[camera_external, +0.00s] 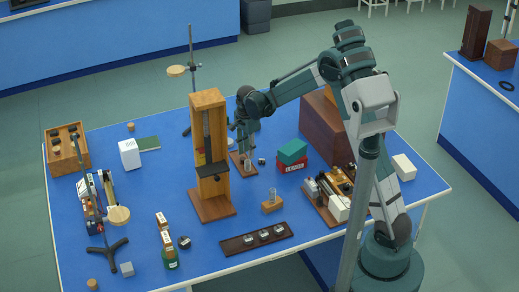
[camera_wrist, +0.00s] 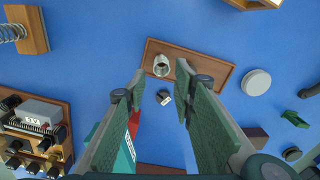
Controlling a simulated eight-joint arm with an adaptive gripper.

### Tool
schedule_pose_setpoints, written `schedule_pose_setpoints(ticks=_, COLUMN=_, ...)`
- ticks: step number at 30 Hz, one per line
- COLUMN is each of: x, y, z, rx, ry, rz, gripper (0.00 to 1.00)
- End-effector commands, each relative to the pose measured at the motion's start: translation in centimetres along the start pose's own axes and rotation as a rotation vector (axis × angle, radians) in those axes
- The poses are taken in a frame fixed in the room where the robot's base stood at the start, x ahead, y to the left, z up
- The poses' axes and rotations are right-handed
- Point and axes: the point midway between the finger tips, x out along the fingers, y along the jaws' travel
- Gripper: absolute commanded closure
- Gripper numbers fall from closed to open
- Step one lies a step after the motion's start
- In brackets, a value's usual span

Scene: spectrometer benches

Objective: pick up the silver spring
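A silver coil spring (camera_wrist: 13,33) stands on a small wooden block at the upper left of the wrist view. It also shows on its block in the external view (camera_external: 272,195), to the right of the wooden tower. A separate silver hollow cylinder (camera_wrist: 161,67) stands on a brown board (camera_wrist: 210,68); I cannot tell whether it is coiled. It also shows in the external view (camera_external: 247,165). My gripper (camera_external: 244,148) is above that board. In the wrist view its fingers (camera_wrist: 161,74) are open and empty, with the cylinder appearing between their tips.
A small dark weight (camera_external: 262,161) is beside the board. A teal box (camera_external: 292,150) rests on a red one. The wooden tower (camera_external: 208,148) stands close on the left. An equipment board (camera_external: 335,192) is at the right.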

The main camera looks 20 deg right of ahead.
Motion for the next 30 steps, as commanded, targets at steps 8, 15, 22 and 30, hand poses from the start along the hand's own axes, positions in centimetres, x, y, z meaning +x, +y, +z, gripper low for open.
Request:
schedule_pose_setpoints(ticks=8, x=1.8, y=0.0, z=0.0, rx=0.000, ry=0.000, rz=0.000, gripper=0.74)
schedule_pose_setpoints(ticks=15, x=1.8, y=0.0, z=0.0, rx=0.000, ry=0.000, rz=0.000, gripper=0.74)
schedule_pose_setpoints(ticks=22, x=2.7, y=-0.1, z=-0.1, rx=0.000, ry=0.000, rz=0.000, gripper=0.74)
schedule_pose_setpoints(ticks=30, x=5.7, y=-0.3, z=-0.1, rx=0.000, ry=0.000, rz=0.000, gripper=0.74)
